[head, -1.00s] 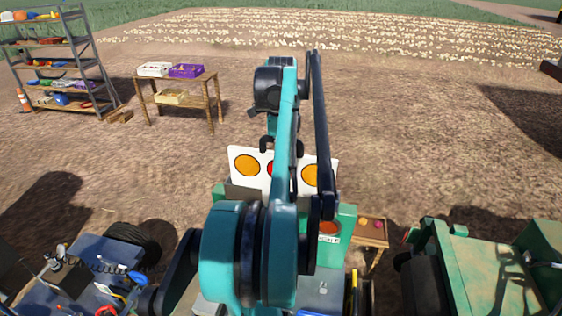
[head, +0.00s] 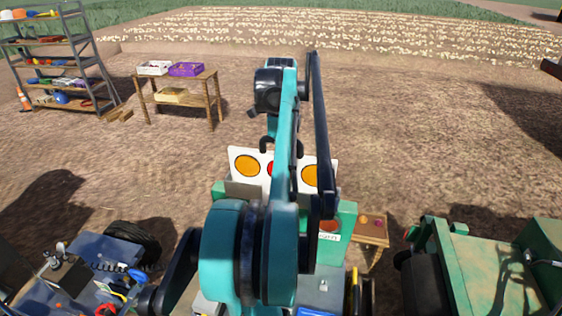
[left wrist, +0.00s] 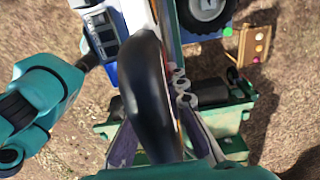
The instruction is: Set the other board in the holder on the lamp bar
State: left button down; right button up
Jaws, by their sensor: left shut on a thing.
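A white board with two orange discs and a red one between them (head: 247,166) stands upright at the middle of the head view. My left gripper (head: 281,147) is shut on it at its top edge. The green lamp bar (head: 347,212) lies below and behind my arm, with a red-orange lamp and a white label at its right end. A grey-brown plate (head: 244,190) sits just below the board's left part. My arm hides the middle of the bar and board, so I cannot tell whether the board touches a holder. My right gripper is not in view.
A wooden table with crates (head: 205,78) and a metal shelf (head: 70,62) stand far left. A blue machine (head: 105,247) is at lower left and a green one (head: 480,265) at lower right. A small wooden stand (head: 372,232) is right of the bar. Bare soil lies beyond.

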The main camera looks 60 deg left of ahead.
pick_arm(q)
jog(key=shift+f, duration=0.4)
jog(key=c, duration=1)
grip_release()
jog(key=shift+c, duration=0.2)
jog(key=shift+r+p, duration=2.55)
jog(key=shift+r, duration=1)
jog(key=shift+d+f, duration=0.1)
